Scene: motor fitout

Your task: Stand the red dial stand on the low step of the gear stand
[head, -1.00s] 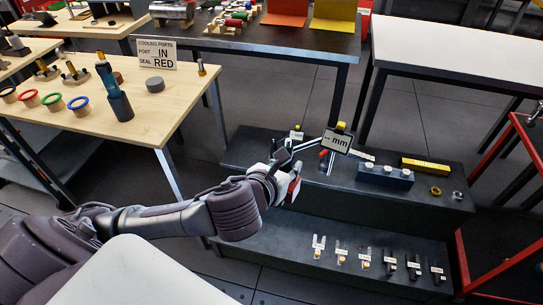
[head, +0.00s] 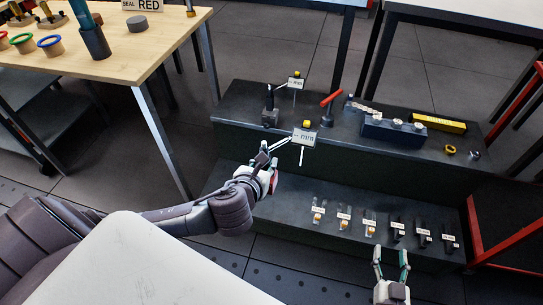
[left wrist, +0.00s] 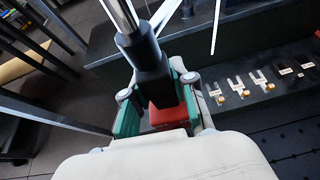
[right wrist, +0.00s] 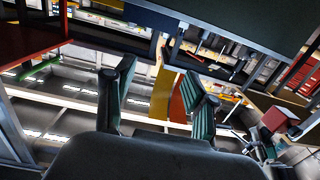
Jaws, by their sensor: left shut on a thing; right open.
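The red dial stand has a dark clamp, a bright post, a digital display (head: 305,137) and a red base (left wrist: 163,117). My left gripper (head: 266,172) is shut on it just above the base, with the fingers on both sides of the dark part in the left wrist view. The stand is held roughly upright near the left end of the gear stand's low step (head: 285,203); I cannot tell whether its base touches. The red base also shows in the right wrist view (right wrist: 280,118). My right gripper (head: 391,256) is open and empty, in front of the low step.
Several labelled small gauges (head: 343,220) line the low step's middle and right; its left end is clear. The upper step holds another dial stand (head: 270,116), a red-handled tool (head: 331,98), a blue block (head: 392,131) and a yellow box (head: 438,122). A wooden table (head: 130,60) stands left.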

